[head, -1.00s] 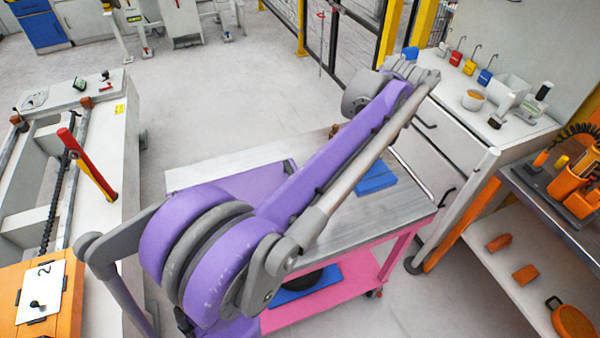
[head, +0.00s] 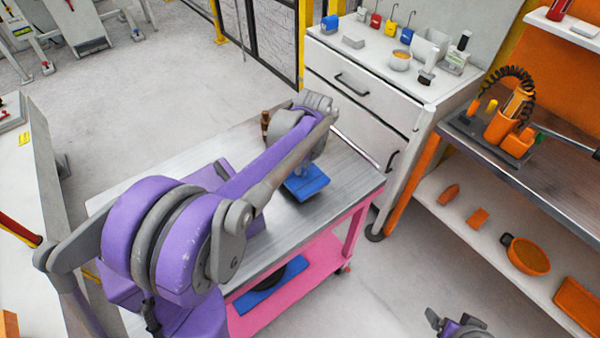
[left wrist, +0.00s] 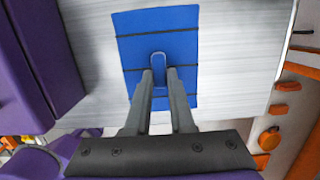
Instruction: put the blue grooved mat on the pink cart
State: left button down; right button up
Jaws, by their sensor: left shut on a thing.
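The blue grooved mat (head: 306,186) is at the grey metal top of the pink cart (head: 352,232), near its right end. In the left wrist view the mat (left wrist: 180,45) shows dark grooves across it and a small raised blue grip. My left gripper (left wrist: 160,78) points down at the mat, its fingers closed on this grip. In the head view the left gripper (head: 308,168) is partly hidden behind my purple arm. I cannot tell whether the mat touches the top. My right gripper (head: 450,324) shows partly at the bottom edge.
The cart's lower shelf holds another blue piece (head: 262,300) with a dark round thing. A small brown object (head: 265,122) stands at the cart's back edge. A white drawer cabinet (head: 365,85) stands behind, and an orange-legged workbench (head: 545,190) to the right.

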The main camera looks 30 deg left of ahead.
aim_at(303, 168)
pick_arm(q)
jog(key=shift+f, duration=1.7)
jog(key=shift+f, duration=0.1)
jog(key=c, duration=0.8)
grip_release()
notch_tip(303, 168, up, 12)
jog(key=d, duration=0.2)
jog(key=s+d+f+n+t, duration=0.1)
jog(key=s+d+f+n, duration=0.1)
jog(key=s+n, duration=0.4)
jog(key=s+d+f+n+t+h, duration=0.1)
jog(key=s+d+f+n+t, duration=0.1)
jog(key=s+n, duration=0.5)
jog(key=s+d+f+n+t, duration=0.2)
jog(key=s+d+f+n, duration=0.2)
jog(key=s+n, duration=0.3)
jog(key=shift+d+f+n+h+p, duration=0.15)
jog(key=shift+n+h+p, duration=0.15)
jog(key=shift+n, duration=1)
